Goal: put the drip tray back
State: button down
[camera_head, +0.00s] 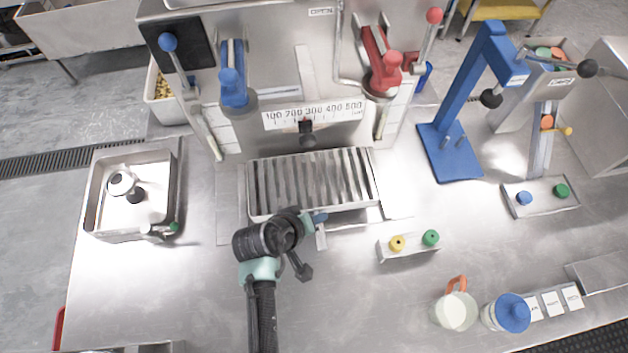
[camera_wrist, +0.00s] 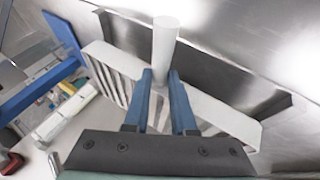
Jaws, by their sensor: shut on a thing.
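The drip tray (camera_head: 313,181) is a metal tray with a slatted top, in front of the machine's lower panel in the head view. It lies slightly askew over a flat metal recess (camera_head: 362,217) whose front edge shows below it. My gripper (camera_head: 318,218) is at the tray's front edge. In the wrist view its blue fingers (camera_wrist: 159,80) are shut on a pale round handle (camera_wrist: 165,45) at the tray's front wall (camera_wrist: 215,108). The slats also show there at the left. I cannot tell whether the tray rests fully down; its underside is hidden.
Left of the tray is a steel sink (camera_head: 158,200) with a white object in it. A button block (camera_head: 408,244) stands close at the right front. A blue stand (camera_head: 455,150) is farther right. A mug (camera_head: 455,310) and blue-lidded jar (camera_head: 507,313) stand front right.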

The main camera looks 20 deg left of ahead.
jog(key=shift+w+f, duration=0.15)
jog(key=shift+f, duration=2.1)
jog(key=shift+f, duration=0.15)
jog(key=c, duration=0.7)
grip_release()
jog(key=shift+c, duration=0.2)
jog(key=shift+r, duration=0.2)
jog(key=v, duration=1.2)
jog(key=shift+f, duration=0.1)
